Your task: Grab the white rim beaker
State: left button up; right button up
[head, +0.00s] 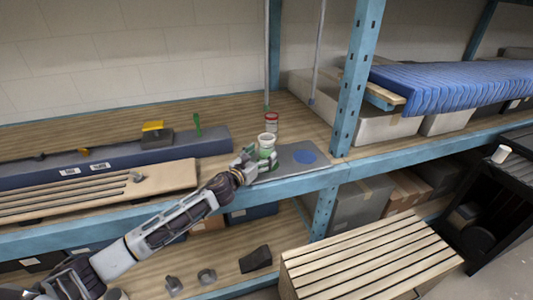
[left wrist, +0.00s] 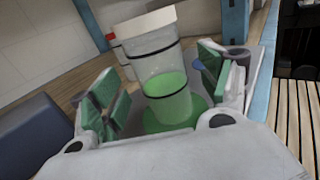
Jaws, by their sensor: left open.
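The white rim beaker (head: 267,142) stands on the shelf on a grey mat, close to my left gripper. In the left wrist view the beaker (left wrist: 163,72) is clear with a white rim, dark bands and green in its lower part. My left gripper (head: 250,161) is open. Its green-padded fingers (left wrist: 160,85) stand on either side of the beaker, with visible gaps, so it is not gripped. My right gripper is not in view.
A red-lidded jar (head: 271,122) stands just behind the beaker. The grey mat (head: 290,168) has a blue disc (head: 305,157). A long dark blue box (head: 80,168) and slatted wooden board (head: 90,190) lie to the left. A blue upright post (head: 352,85) stands to the right.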

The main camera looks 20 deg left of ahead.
aim_at(262, 154)
pick_arm(q)
jog(key=shift+x, duration=1.7)
jog(key=c, duration=1.1)
